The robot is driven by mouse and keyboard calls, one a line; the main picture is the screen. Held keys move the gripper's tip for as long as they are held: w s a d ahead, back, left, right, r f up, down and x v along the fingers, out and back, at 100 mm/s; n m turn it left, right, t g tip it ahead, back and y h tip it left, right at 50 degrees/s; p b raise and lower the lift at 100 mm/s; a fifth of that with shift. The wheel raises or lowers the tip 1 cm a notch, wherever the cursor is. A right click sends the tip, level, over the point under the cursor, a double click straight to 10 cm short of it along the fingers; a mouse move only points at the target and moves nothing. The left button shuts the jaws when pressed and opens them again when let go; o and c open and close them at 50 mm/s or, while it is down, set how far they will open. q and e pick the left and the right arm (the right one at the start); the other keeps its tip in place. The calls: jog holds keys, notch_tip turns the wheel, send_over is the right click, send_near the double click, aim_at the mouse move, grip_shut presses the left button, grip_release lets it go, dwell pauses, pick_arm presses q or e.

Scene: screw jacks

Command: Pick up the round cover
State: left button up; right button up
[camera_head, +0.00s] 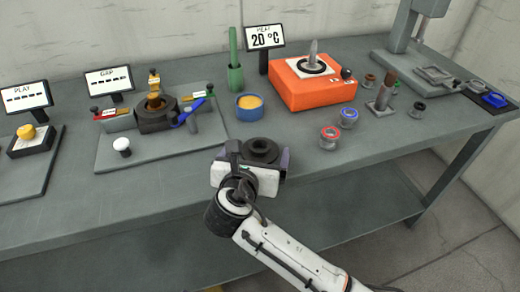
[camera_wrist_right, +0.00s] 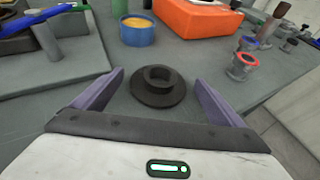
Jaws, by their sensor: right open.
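The round cover (camera_head: 262,149) is a dark flanged ring with a raised hollow collar. It lies flat on the grey workbench near the front edge. In the right wrist view the cover (camera_wrist_right: 159,86) sits between and just beyond the tips of my right gripper (camera_wrist_right: 160,80). The two purple fingers are spread apart, with a gap on each side of the cover. In the head view my right gripper (camera_head: 257,160) hides the cover's near side. My left gripper is in neither view.
A blue cup (camera_head: 249,109) with yellow contents stands behind the cover. A red heater box (camera_head: 312,85) is behind right. Small spools with red (camera_head: 329,137) and blue (camera_head: 348,118) rims stand to the right. A grey fixture plate (camera_head: 155,150) lies left.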

jog(key=c, duration=1.4)
